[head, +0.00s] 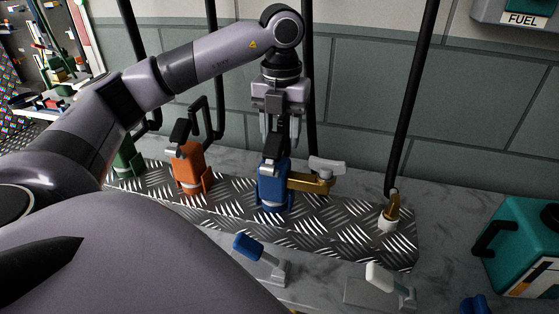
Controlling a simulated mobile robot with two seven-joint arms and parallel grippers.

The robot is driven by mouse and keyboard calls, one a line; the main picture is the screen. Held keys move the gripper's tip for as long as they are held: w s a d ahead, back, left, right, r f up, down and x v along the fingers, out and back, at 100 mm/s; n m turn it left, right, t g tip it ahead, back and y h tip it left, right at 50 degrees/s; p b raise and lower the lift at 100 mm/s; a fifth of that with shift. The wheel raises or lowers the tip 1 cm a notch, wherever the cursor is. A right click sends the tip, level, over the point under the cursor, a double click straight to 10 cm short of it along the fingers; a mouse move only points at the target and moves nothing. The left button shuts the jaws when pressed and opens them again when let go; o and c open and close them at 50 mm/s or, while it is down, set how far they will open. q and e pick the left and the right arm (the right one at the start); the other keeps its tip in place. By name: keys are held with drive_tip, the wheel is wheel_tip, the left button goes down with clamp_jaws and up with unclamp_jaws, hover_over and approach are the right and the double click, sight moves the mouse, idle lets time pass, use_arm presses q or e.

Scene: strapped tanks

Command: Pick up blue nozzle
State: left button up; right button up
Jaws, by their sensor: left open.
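The blue nozzle (273,188) stands upright on a diamond-plate metal strip in the middle of the head view. It has a blue body, a black upper part and a brass fitting with a grey lever (326,167) on its right. My left gripper (280,136) points straight down over it with its fingers apart. The black upper part of the nozzle shows between or just behind the fingertips; I cannot tell whether they touch it. My right gripper is not in view.
An orange nozzle (188,168) and a green one (127,157) stand to the left on the metal plate (340,222). Blue (247,246) and white (377,275) levers are in front. A teal can (522,238) is far right.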

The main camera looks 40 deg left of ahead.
use_arm(q)
drive_tip(key=shift+f, duration=0.3)
clamp_jaws()
drive_tip(key=shift+r, duration=0.1)
idle(1.1)
